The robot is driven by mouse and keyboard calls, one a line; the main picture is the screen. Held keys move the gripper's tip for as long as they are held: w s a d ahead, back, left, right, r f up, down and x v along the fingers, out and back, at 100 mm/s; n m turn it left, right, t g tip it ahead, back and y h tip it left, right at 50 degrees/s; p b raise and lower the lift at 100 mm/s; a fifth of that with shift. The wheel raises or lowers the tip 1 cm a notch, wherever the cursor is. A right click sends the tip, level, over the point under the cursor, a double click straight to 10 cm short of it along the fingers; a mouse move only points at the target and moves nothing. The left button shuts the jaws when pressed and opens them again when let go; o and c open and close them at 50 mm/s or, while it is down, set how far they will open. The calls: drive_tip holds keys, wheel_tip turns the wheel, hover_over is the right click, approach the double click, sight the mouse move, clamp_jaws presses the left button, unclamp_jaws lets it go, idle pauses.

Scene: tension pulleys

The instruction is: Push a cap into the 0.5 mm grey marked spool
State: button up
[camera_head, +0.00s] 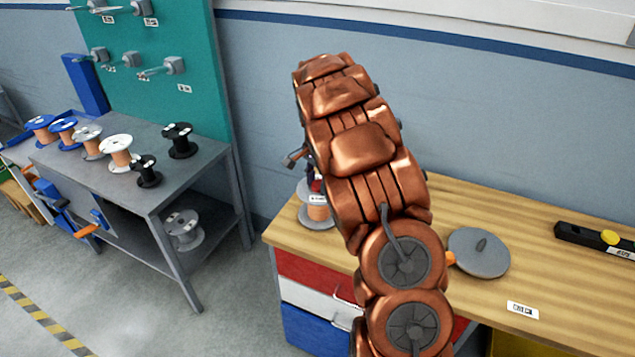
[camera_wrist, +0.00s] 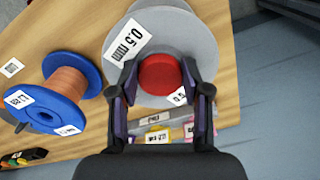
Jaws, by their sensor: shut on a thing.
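In the wrist view my gripper (camera_wrist: 159,82) is shut on a red round cap (camera_wrist: 159,74), one finger on each side. The cap is in front of the flat face of a grey spool (camera_wrist: 192,32) with white labels, one reading 0.5 mm. The cap covers the middle of that face. I cannot tell whether it is in the hole or just above it. In the head view a grey spool with copper wire (camera_head: 315,213) stands at the left end of the wooden bench, partly hidden by my arm. My gripper is mostly hidden there.
A blue spool with copper wire (camera_wrist: 70,88) is close on the left in the wrist view. The wooden bench (camera_head: 560,285) also holds a grey disc (camera_head: 480,255) and a black level-like bar (camera_head: 595,238). More spools stand on a grey table (camera_head: 205,160) to the left.

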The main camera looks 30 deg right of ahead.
drive_tip(key=o, duration=1)
wheel_tip(320, 180, up, 12)
idle(0.4)
idle(0.4)
